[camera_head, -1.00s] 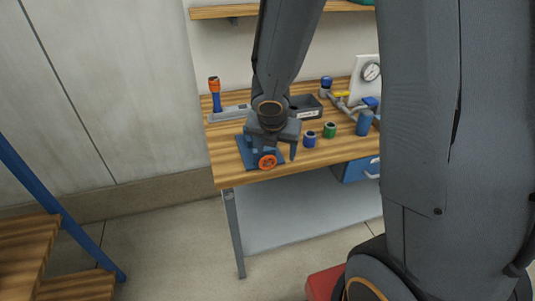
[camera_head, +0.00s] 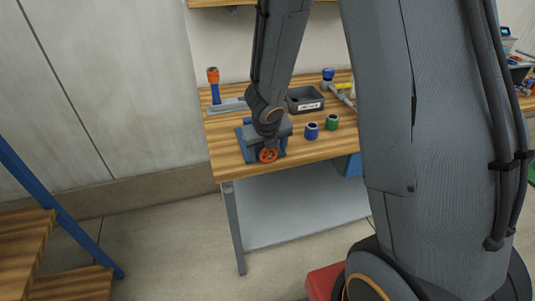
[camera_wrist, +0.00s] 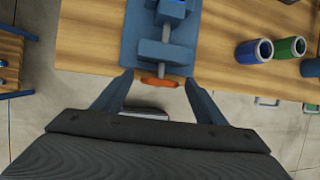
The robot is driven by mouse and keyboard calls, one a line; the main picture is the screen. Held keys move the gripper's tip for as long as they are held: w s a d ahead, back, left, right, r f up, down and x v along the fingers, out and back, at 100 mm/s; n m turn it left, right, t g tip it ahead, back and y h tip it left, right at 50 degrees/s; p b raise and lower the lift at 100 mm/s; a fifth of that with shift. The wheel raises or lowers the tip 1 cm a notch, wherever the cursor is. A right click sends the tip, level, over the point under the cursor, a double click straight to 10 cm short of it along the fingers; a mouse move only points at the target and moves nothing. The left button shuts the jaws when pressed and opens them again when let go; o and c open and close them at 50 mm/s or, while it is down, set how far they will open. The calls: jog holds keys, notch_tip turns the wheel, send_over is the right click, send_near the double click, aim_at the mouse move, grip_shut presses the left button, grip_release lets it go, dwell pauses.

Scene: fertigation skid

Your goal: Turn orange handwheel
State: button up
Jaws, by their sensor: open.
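The orange handwheel (camera_head: 268,155) faces the front edge of the bench on a blue vise-like fixture (camera_head: 244,144). In the wrist view the handwheel (camera_wrist: 159,82) shows edge-on as a thin orange bar at the end of the fixture's grey shaft (camera_wrist: 166,32). My gripper (camera_wrist: 155,84) is open, with one finger on each side of the handwheel. I see gaps between the fingers and the wheel, so it is not gripped. In the head view my wrist covers the upper part of the fixture, and the fingers are hard to make out.
A blue cup (camera_head: 311,131) and a green cup (camera_head: 332,122) stand to the right of the fixture. A grey bin (camera_head: 304,100) and an orange-topped blue tool (camera_head: 214,86) are behind. Wooden steps (camera_head: 25,240) with a blue rail stand at left.

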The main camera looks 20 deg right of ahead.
jog(key=shift+f, duration=0.1)
jog(key=c, duration=1)
jog(key=shift+c, duration=0.2)
